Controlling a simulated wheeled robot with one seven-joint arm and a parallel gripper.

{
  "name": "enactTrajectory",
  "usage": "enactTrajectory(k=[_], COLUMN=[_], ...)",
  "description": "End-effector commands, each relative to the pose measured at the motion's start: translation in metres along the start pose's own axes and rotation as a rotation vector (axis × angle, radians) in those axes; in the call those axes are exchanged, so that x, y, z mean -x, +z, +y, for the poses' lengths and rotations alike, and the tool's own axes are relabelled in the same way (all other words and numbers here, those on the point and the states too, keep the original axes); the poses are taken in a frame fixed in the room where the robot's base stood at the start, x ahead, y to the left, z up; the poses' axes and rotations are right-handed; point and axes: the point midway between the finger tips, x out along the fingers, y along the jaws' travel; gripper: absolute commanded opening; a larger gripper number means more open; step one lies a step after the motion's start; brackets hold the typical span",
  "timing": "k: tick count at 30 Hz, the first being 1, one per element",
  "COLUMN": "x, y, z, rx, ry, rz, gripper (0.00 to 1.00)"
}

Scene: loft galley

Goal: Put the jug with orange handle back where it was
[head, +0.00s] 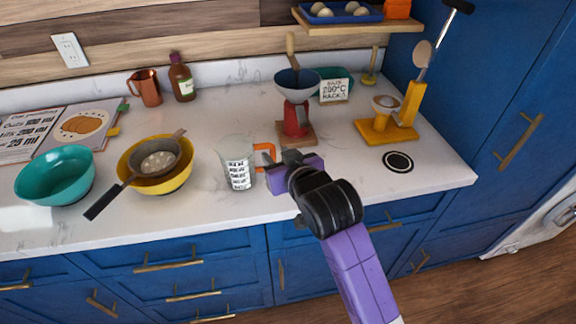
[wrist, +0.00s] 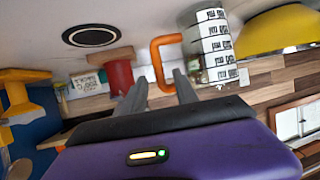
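The clear measuring jug (head: 238,166) with printed markings and an orange handle (head: 264,156) stands upright on the white counter, handle toward the right. In the wrist view the jug (wrist: 212,45) appears upside down with its orange handle (wrist: 156,62) in front of the fingers. My gripper (head: 281,168) is just right of the jug, at the handle. In the wrist view my gripper (wrist: 160,85) has its fingers apart, with the handle at or just beyond the fingertips. I cannot tell whether they touch it.
A yellow bowl (head: 186,176) with a sieve stands left of the jug, a teal bowl (head: 54,175) farther left. A red grinder (head: 294,121) stands close behind my gripper. A black round mark (head: 397,161) lies on clear counter at right, before a yellow stand (head: 386,133).

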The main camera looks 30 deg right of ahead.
Motion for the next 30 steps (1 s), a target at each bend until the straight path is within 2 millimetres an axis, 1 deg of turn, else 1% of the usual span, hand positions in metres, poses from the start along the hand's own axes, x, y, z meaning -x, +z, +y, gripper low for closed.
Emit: enactTrajectory(k=[1, 6, 9, 12, 15, 18, 25, 28, 30], x=[0.012, 0.047, 0.064, 0.077, 0.085, 0.088, 0.089, 0.091, 0.094], y=[0.001, 0.001, 0.0, 0.001, 0.0, 0.0, 0.001, 0.009, 0.022], z=[0.0, -0.001, -0.001, -0.001, 0.0, 0.0, 0.0, -0.001, -0.001], rx=[0.0, 0.0, 0.0, 0.001, 0.001, 0.0, 0.0, 0.002, 0.006], ry=[-0.001, -0.001, -0.001, -0.001, 0.0, 0.0, 0.0, -0.003, -0.009], rz=[0.002, 0.002, 0.001, 0.001, 0.0, 0.0, 0.0, -0.002, -0.002], gripper=[0.36, 0.36, 0.36, 0.36, 0.36, 0.36, 0.36, 0.36, 0.36])
